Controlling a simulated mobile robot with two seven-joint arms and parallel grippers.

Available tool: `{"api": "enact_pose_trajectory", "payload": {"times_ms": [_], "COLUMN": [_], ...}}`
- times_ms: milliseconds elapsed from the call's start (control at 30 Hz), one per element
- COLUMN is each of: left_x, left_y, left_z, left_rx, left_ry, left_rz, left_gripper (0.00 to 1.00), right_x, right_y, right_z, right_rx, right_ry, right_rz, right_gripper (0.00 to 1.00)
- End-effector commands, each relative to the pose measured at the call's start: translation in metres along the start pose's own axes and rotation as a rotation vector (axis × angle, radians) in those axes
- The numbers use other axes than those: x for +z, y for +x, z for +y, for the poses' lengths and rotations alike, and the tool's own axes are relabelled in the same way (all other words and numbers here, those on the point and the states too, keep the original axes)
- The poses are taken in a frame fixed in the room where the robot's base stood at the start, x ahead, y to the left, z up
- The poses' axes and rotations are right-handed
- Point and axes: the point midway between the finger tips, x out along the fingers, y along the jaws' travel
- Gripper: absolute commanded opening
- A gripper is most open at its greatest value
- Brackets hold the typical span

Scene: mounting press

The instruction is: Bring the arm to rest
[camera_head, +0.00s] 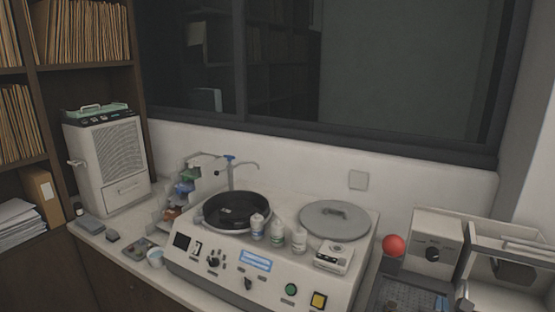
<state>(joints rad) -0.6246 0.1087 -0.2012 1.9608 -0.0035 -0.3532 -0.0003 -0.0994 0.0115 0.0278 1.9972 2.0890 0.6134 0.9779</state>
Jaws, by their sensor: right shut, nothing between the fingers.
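My right gripper (464,298) seems to show only as a small pale part at the bottom edge on the right, in front of the white-framed machine. It is shut and holds nothing that I can see. The rest of my right arm is not clearly visible. My left gripper is not in view. The mounting press (215,279) stands on the bench in the middle, with a black round bowl (237,212) and a grey round lid (336,219) on top.
Several white bottles (277,229) stand on the press. A red ball (393,245) is beside a grey box with a dial (436,237). A white-framed machine (510,243) stands far right. A vented cabinet (107,165) and file shelves (82,67) are at left.

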Motion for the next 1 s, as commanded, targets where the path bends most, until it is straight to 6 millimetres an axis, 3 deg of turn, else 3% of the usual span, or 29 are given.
{"api": "enact_pose_trajectory", "payload": {"times_ms": [267, 467, 700, 833, 967, 1000], "left_x": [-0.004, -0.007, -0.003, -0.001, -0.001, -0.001], "left_y": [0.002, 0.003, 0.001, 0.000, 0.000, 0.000], "left_z": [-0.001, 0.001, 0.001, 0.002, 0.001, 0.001], "left_rx": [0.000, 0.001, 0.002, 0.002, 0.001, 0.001], "left_ry": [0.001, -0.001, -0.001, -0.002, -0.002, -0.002], "left_rz": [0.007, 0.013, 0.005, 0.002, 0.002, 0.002], "left_gripper": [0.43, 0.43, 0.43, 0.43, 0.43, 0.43], "right_x": [-0.014, -0.046, -0.135, -0.188, -0.224, -0.231], "right_y": [-0.038, -0.089, -0.182, -0.232, -0.266, -0.273], "right_z": [0.016, 0.044, 0.071, 0.064, 0.050, 0.045], "right_rx": [0.093, 0.231, 0.519, 0.694, 0.831, -0.841], "right_ry": [-0.586, -1.181, -2.075, -2.490, -2.777, 2.773], "right_rz": [-0.195, -0.387, -0.726, -0.931, -1.103, 1.116], "right_gripper": [0.00, 0.00, 0.00, 0.00, 0.00, 0.00]}}
